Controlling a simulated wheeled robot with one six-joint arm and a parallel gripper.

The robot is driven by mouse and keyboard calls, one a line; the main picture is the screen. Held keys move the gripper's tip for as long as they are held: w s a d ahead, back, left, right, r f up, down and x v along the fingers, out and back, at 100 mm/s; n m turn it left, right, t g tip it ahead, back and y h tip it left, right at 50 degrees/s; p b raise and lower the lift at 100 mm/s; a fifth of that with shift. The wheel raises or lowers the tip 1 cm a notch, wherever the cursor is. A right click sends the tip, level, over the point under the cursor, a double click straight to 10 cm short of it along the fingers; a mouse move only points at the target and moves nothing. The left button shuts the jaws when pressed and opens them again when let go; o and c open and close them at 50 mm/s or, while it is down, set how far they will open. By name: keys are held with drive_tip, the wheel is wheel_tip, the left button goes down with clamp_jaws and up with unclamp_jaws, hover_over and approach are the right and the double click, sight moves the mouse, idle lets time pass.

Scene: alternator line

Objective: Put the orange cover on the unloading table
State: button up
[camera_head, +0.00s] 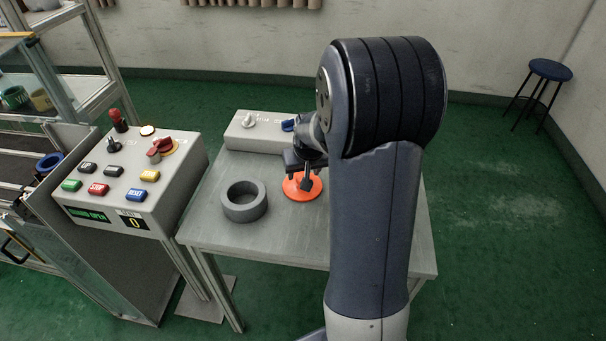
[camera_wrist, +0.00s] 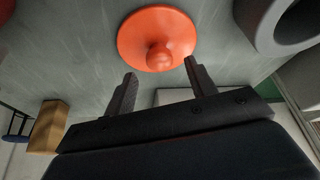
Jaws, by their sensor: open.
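The orange cover (camera_head: 291,190) is a round disc with a knob on top, lying on the grey metal table (camera_head: 280,247). In the wrist view, the cover (camera_wrist: 140,42) and its round knob are in plain sight just beyond my fingertips. My gripper (camera_wrist: 161,72) is open and empty, with its fingers spread to either side of the knob's line. In the head view, my gripper (camera_head: 303,176) is low over the cover and hides part of it. Whether the fingers touch the cover cannot be told.
A thick grey ring (camera_head: 243,202) stands on the table left of the cover. A grey switch box (camera_head: 255,135) is at the table's back. A control panel (camera_head: 130,180) with coloured buttons adjoins on the left. A blue stool (camera_head: 550,70) stands far right. The table's front is clear.

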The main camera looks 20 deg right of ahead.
drive_tip(key=v, duration=0.9)
drive_tip(key=shift+c, duration=0.2)
idle(1.1)
